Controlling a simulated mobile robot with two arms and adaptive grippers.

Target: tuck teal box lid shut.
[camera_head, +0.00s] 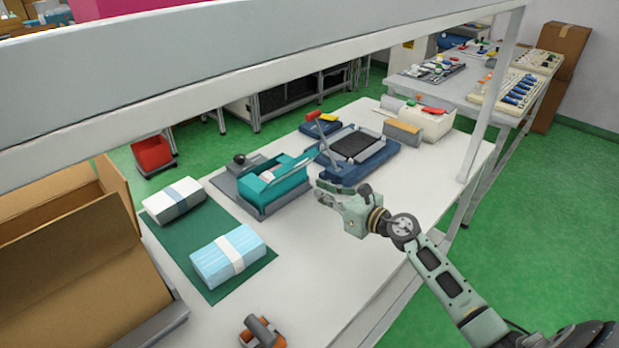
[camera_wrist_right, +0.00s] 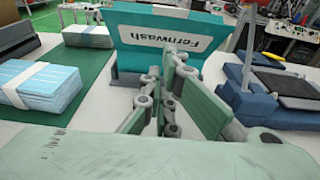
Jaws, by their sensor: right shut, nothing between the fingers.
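The teal box (camera_head: 272,200) sits on a grey fixture in the middle of the table. Its lid (camera_head: 291,174) stands raised and tilted along the side facing my right gripper, and the box top looks open behind it. In the right wrist view the teal lid (camera_wrist_right: 128,38) fills the upper middle, with a white "Fernwash" label. My right gripper (camera_head: 325,190) is shut and empty, to the right of the box and apart from it in the head view. The wrist view shows its fingers (camera_wrist_right: 170,85) in front of the lid; whether they touch is unclear. My left gripper is out of view.
A blue machine (camera_head: 358,150) with a black pad stands right of the box. Blue mask stacks (camera_head: 232,256) and white ones (camera_head: 172,200) lie on a green mat (camera_head: 205,278) at left. An orange-grey tool (camera_head: 262,333) lies near the front. A grey beam crosses overhead.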

